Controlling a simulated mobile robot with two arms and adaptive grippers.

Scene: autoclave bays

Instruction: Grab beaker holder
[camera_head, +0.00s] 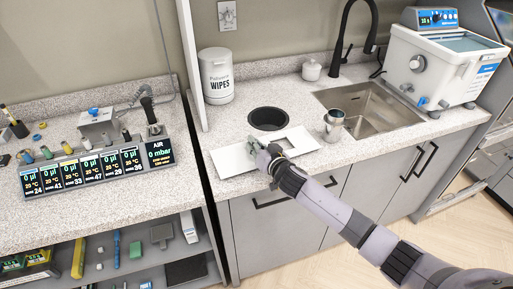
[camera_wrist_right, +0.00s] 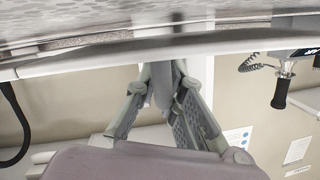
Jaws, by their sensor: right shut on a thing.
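A flat white plate with a rectangular cut-out, which looks like the beaker holder (camera_head: 230,162), lies level at the front of the right counter, in front of the round black opening. My right gripper (camera_head: 259,153) reaches in from the lower right and is shut on the plate near its middle. In the right wrist view the fingers (camera_wrist_right: 163,88) meet closely at a pale edge (camera_wrist_right: 235,38); the exact grip point is partly hidden. I cannot tell whether the plate touches the counter. My left gripper is not in view.
A metal cup (camera_head: 333,124) stands just right of the plate, by the sink (camera_head: 372,112) and black faucet (camera_head: 352,35). A white wipes canister (camera_head: 216,76) and a water bath (camera_head: 445,66) stand behind. A pipette station (camera_head: 95,168) fills the left counter.

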